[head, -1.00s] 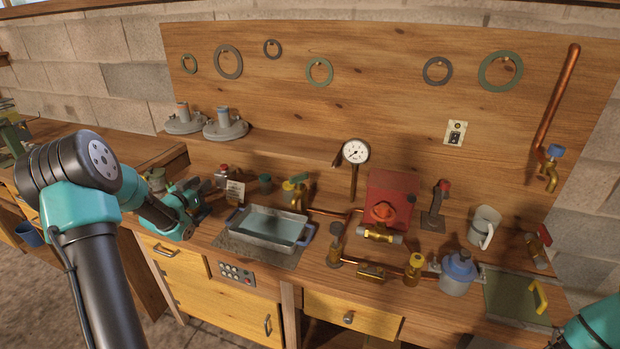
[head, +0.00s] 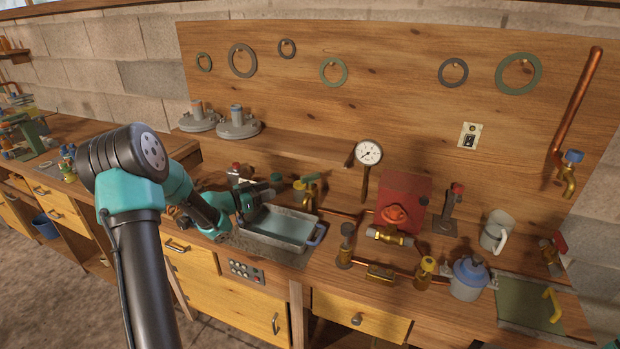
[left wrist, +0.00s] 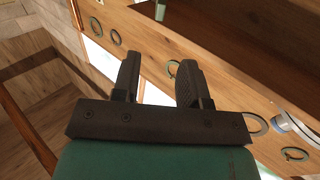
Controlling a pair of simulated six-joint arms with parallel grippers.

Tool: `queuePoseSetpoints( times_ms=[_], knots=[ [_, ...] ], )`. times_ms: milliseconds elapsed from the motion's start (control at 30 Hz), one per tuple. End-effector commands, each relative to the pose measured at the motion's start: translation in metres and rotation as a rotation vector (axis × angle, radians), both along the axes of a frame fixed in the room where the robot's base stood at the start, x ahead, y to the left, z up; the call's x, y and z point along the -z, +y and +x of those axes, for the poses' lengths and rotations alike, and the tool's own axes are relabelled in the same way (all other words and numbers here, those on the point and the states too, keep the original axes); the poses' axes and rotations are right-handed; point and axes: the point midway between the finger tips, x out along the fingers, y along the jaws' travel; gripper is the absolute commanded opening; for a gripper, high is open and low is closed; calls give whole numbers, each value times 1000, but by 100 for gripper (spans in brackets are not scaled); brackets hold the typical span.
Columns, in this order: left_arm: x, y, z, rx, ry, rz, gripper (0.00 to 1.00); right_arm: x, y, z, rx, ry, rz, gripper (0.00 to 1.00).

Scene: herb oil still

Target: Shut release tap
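A brass tap with a green lever (head: 309,194) stands behind the right part of the metal water tray (head: 288,252). My left gripper (head: 279,184) reaches in from the left over the tray's back left corner, with its dark fingers just left of the green lever. I cannot tell whether they touch it. In the left wrist view the two fingers (left wrist: 158,82) stand apart with nothing between them. Another brass tap with a blue knob (head: 569,172) hangs from the copper pipe at the far right. The pictures do not label either as the release tap. My right gripper is out of view.
A pressure gauge (head: 368,153), a red box (head: 403,197) and copper pipes with brass fittings stand right of the tray. A blue-lidded jar (head: 468,278) and a mug (head: 497,231) are farther right. A shelf (head: 290,146) runs behind the tray.

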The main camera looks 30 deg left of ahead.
Motion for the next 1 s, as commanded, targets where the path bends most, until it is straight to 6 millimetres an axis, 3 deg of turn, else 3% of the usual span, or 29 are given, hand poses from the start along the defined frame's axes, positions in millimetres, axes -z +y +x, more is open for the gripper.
queuePoseSetpoints(
  times_ms=[1000],
  knots=[
    [0, -76, 138, 1, -1, 0, 40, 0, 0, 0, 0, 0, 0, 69]
  ],
)
